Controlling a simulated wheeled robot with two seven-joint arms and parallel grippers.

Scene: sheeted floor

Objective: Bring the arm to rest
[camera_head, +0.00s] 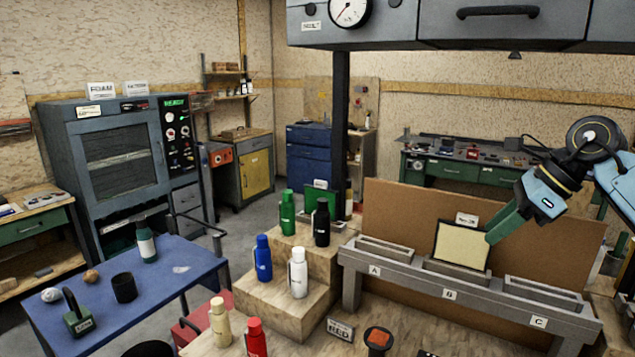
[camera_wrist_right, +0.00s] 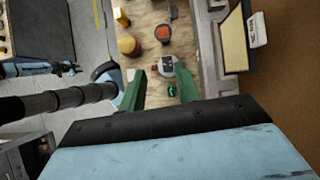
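My right arm comes in from the right in the head view. Its gripper (camera_head: 497,234) has green fingers pointing down and left, and overlaps the right edge of a pale framed panel (camera_head: 462,245) in the picture. In the right wrist view the fingers (camera_wrist_right: 161,88) stand apart with nothing held between them. The panel (camera_wrist_right: 235,40) is off to the right there, outside the fingers. My left gripper cannot be made out in either view.
A grey rack (camera_head: 395,270) with slots marked A, B and C stands before a brown board (camera_head: 405,215). Several bottles stand on wooden steps (camera_head: 260,295) left of it. A blue table (camera_head: 185,290) is at left. An overhead cabinet (camera_head: 500,25) hangs above.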

